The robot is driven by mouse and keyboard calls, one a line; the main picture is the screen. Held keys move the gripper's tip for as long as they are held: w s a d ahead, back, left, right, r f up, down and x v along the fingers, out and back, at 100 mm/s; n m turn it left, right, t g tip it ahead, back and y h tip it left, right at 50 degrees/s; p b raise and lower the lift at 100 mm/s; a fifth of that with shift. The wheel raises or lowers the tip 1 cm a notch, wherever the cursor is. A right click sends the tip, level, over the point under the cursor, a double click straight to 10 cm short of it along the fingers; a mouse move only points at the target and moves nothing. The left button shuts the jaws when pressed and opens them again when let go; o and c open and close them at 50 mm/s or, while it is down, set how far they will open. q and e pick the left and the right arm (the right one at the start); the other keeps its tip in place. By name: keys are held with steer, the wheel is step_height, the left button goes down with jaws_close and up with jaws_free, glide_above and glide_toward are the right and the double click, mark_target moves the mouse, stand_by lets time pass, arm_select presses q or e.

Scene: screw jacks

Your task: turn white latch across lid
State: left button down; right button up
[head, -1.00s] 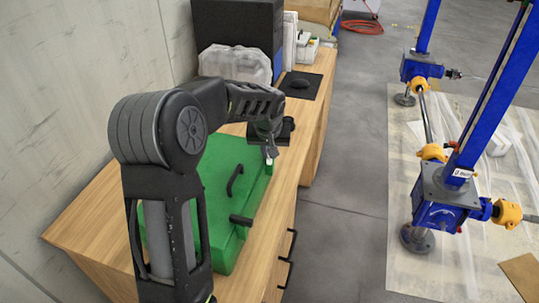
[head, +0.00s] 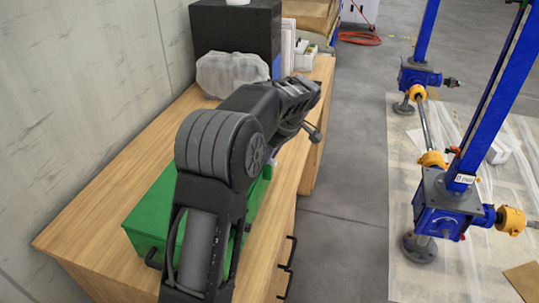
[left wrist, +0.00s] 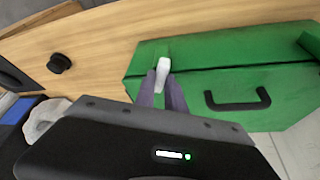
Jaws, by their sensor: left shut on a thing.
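The green case (head: 155,208) lies on the wooden bench, its lid down. In the head view my left arm covers much of it. In the left wrist view the case (left wrist: 215,52) shows with a black handle (left wrist: 237,104) and a seam along it. The white latch (left wrist: 163,66) stands at the seam near the case's left end. My left gripper (left wrist: 162,84) is shut on the latch, one finger on each side. Its fingers partly hide the latch. In the head view the fingertips are hidden. My right gripper is not in view.
A concrete wall (head: 75,100) runs along the left. Blue screw jacks (head: 445,205) stand on the floor at right, apart from the bench.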

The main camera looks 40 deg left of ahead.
arm_select(q)
steer(key=n+g+p, duration=0.1)
steer(key=n, duration=0.1)
steer(key=n+p, duration=0.1)
steer(key=n, duration=0.1)
steer(key=shift+w+n+g, duration=0.15)
steer(key=shift+n+g, duration=0.25)
steer(key=c, duration=1.4)
jaws_free()
